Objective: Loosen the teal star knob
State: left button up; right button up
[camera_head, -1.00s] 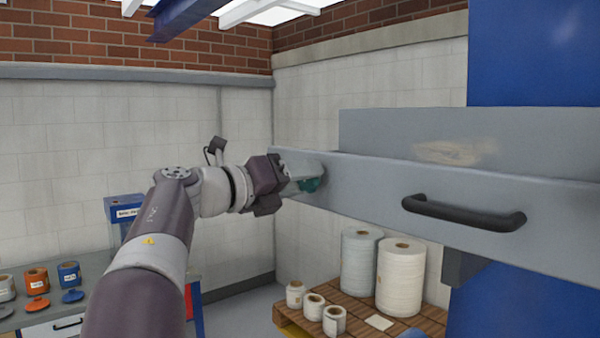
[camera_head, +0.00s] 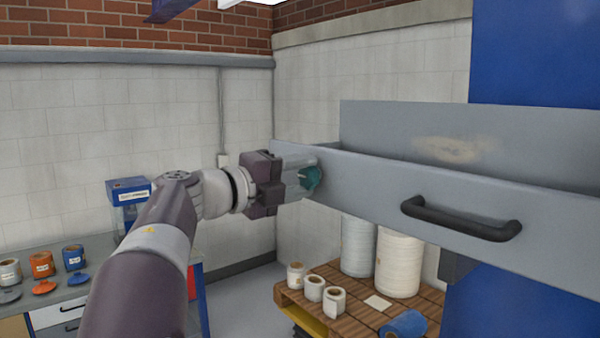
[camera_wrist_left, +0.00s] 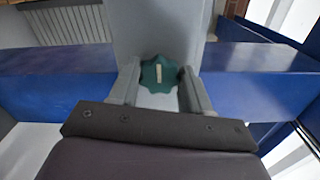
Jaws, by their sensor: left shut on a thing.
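The teal star knob (camera_head: 312,179) sits at the left end of the long grey beam with the black handle. In the left wrist view the knob (camera_wrist_left: 159,74) shows face-on, with a pale bar mark standing nearly upright on it. My left gripper (camera_head: 308,172) is shut on the knob, with its grey fingers on either side of it. In the left wrist view the fingers (camera_wrist_left: 160,82) flank the knob left and right. The near finger hides part of the knob in the head view. My right gripper is not in view.
The grey beam (camera_head: 380,185) with a black handle (camera_head: 462,218) runs right to a blue machine body (camera_head: 535,50). Below stands a wooden pallet (camera_head: 350,308) with large white rolls (camera_head: 400,262) and several small ones. A bench with pots (camera_head: 42,264) is at the left.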

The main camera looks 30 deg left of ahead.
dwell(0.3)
pick_arm(q)
jog(key=o, duration=1.1)
jog(key=shift+c, duration=0.2)
jog(key=shift+s+a, duration=0.1)
jog(key=shift+s+a+f, duration=0.1)
jog(key=shift+s+a, duration=0.05)
jog(key=shift+s, duration=0.05)
jog(key=b+v, duration=0.5)
jog(key=v, duration=0.7)
jog(key=shift+s, duration=0.15)
